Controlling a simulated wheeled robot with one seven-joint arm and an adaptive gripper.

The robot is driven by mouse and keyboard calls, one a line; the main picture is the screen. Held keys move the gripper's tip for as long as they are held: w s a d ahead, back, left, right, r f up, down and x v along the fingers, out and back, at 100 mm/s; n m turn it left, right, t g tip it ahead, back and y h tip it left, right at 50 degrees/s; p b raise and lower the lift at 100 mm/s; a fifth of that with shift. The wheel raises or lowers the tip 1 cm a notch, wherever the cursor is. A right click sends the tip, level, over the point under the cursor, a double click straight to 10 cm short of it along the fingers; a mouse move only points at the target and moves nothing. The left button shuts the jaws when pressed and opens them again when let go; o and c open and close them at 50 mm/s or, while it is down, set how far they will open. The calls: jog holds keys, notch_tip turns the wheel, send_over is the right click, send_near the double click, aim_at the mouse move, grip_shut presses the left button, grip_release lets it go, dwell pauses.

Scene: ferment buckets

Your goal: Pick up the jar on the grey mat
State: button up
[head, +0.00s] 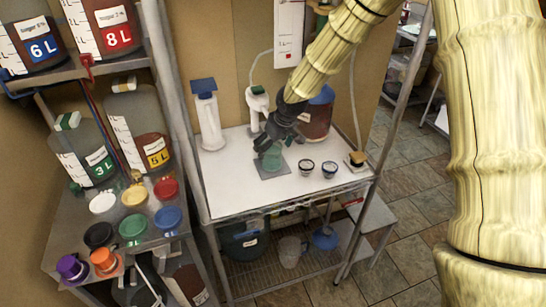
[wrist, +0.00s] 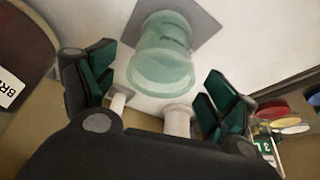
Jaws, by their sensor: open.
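A green translucent jar (head: 272,158) stands on a grey mat (head: 262,170) on the white table. In the wrist view the jar (wrist: 163,65) shows its rim towards the camera, and part of the mat (wrist: 198,20) shows beyond it. My gripper (head: 268,142) is just above and beside the jar in the head view and hides part of it. In the wrist view my gripper (wrist: 158,92) is open, with one dark green-padded finger on each side of the jar.
Two small dark-rimmed cups (head: 318,168) stand right of the mat. A large brown bucket (head: 318,115) stands behind my gripper. A white cylinder with a blue top (head: 208,115) stands at the table's back left. Coloured lids (head: 133,227) lie on the left shelf. The table's front left is clear.

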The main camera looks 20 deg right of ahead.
grip_shut()
dwell(0.4)
jog(key=shift+r, duration=0.2)
